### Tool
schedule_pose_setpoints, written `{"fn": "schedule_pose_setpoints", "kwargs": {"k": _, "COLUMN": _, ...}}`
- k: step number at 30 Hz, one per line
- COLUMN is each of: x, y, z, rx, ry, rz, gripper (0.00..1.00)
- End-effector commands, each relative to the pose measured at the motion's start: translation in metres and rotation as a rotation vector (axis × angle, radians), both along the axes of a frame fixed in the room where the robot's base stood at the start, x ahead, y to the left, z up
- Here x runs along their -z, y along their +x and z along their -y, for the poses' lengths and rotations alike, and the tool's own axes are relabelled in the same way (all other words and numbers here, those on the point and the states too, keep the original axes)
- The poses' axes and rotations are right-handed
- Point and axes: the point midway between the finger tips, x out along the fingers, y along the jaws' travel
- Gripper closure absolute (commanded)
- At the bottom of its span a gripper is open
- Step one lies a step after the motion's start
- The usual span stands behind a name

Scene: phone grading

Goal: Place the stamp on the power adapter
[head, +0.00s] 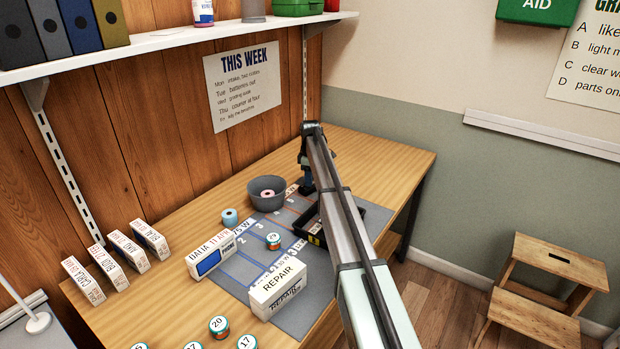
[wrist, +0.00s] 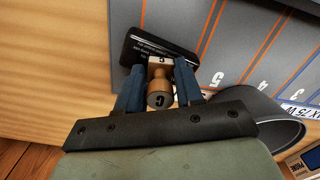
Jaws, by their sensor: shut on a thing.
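The stamp (wrist: 159,84) is a small wooden piece with a round knob marked C and a block that also bears a C. My gripper (wrist: 160,76) is shut on it, one blue finger on each side. A black, rounded-corner object with small white print, seemingly the power adapter (wrist: 138,52), lies on the grey mat just beyond the fingertips in the wrist view. The stamp's block overlaps its edge in the picture; I cannot tell whether they touch. In the head view my gripper (head: 306,186) is low at the mat's far end, and my arm hides the stamp and the adapter.
A grey bowl (head: 262,190) stands left of my gripper; its rim shows in the wrist view (wrist: 288,130). A black tray (head: 376,220) lies partly behind my arm. A REPAIR box (head: 278,290), a phone box (head: 210,262) and several numbered tins stand nearer.

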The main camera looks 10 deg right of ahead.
Motion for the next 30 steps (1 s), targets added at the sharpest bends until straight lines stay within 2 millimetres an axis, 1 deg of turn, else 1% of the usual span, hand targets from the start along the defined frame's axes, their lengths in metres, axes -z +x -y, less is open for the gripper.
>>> {"fn": "schedule_pose_setpoints", "kwargs": {"k": 6, "x": 0.002, "y": 0.0, "z": 0.0, "rx": 0.0, "ry": 0.0, "rz": -0.001, "gripper": 0.93}}
{"fn": "schedule_pose_setpoints", "kwargs": {"k": 7, "x": 0.003, "y": 0.0, "z": 0.0, "rx": 0.0, "ry": 0.0, "rz": -0.001, "gripper": 0.63}}
{"fn": "schedule_pose_setpoints", "kwargs": {"k": 15, "x": 0.002, "y": 0.0, "z": 0.0, "rx": 0.0, "ry": 0.0, "rz": 0.0, "gripper": 0.38}}
{"fn": "schedule_pose_setpoints", "kwargs": {"k": 24, "x": -0.001, "y": 0.0, "z": 0.0, "rx": 0.0, "ry": 0.0, "rz": 0.0, "gripper": 0.38}}
{"fn": "schedule_pose_setpoints", "kwargs": {"k": 26, "x": -0.005, "y": 0.0, "z": 0.0, "rx": 0.0, "ry": 0.0, "rz": 0.001, "gripper": 0.38}}
{"fn": "schedule_pose_setpoints", "kwargs": {"k": 30, "x": -0.023, "y": 0.0, "z": 0.0, "rx": 0.0, "ry": 0.0, "rz": 0.001, "gripper": 0.38}}
